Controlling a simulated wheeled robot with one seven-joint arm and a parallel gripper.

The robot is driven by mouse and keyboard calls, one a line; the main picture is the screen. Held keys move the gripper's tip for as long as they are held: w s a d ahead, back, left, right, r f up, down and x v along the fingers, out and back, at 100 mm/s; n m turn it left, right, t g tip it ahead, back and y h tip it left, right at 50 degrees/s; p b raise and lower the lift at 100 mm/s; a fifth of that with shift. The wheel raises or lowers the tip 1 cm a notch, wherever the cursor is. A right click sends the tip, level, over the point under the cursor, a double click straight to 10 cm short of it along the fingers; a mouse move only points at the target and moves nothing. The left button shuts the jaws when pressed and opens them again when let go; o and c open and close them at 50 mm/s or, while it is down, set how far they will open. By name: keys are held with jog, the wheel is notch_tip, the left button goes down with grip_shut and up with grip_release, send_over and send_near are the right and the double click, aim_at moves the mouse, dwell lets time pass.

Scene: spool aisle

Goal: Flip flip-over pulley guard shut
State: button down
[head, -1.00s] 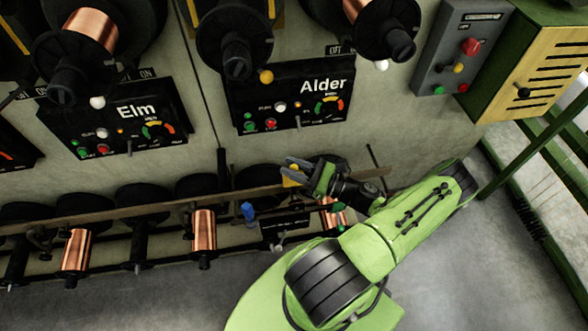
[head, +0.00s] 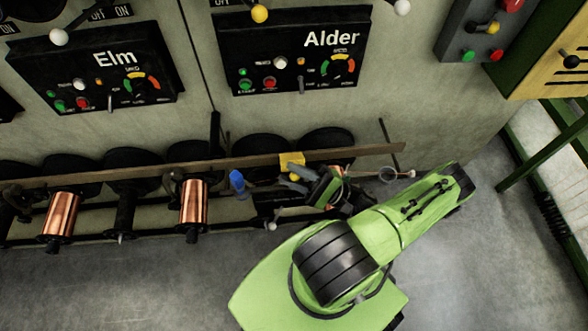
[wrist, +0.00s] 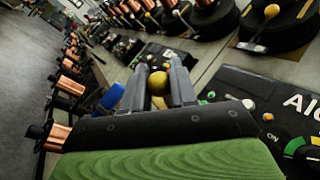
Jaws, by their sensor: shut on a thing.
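My gripper (head: 290,177) is low at the wall, just below the long wooden rail and below the Alder panel (head: 292,55). In the wrist view, my gripper (wrist: 158,66) has both fingers around a yellow ball knob (wrist: 158,83) and is shut on it. In the head view the knob is small and mostly hidden by the fingers. A yellow plate (head: 292,159) sits on the rail right above the fingers. I cannot make out the pulley guard's outline or how far it is turned.
The wooden rail (head: 130,173) runs above a row of copper spools (head: 193,203) and black reels. A blue part (head: 237,183) stands left of my gripper. The Elm panel (head: 100,75) and a grey button box (head: 482,30) are higher up. Grey floor (head: 130,285) in front is clear.

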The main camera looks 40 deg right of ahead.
jog(key=shift+s+a+f+n+g+y+b, duration=0.15)
jog(key=shift+f+n+g+y+b, duration=0.55)
jog(key=shift+n, duration=0.9)
jog(key=shift+s+a+f+n+g+y+b, duration=0.1)
jog(key=shift+s+f+n+g+y+b, duration=0.15)
jog(key=shift+f+n+g+y, duration=1.1)
jog(key=shift+s+a+f+n+g+y+b, duration=0.1)
jog(key=shift+f+n+g+y+b, duration=0.4)
jog(key=shift+n, duration=1.35)
jog(key=c, duration=0.9)
grip_release()
jog(key=v, duration=0.7)
jog(key=shift+s+d, duration=0.15)
jog(key=shift+d, duration=0.15)
jog(key=shift+c, duration=0.2)
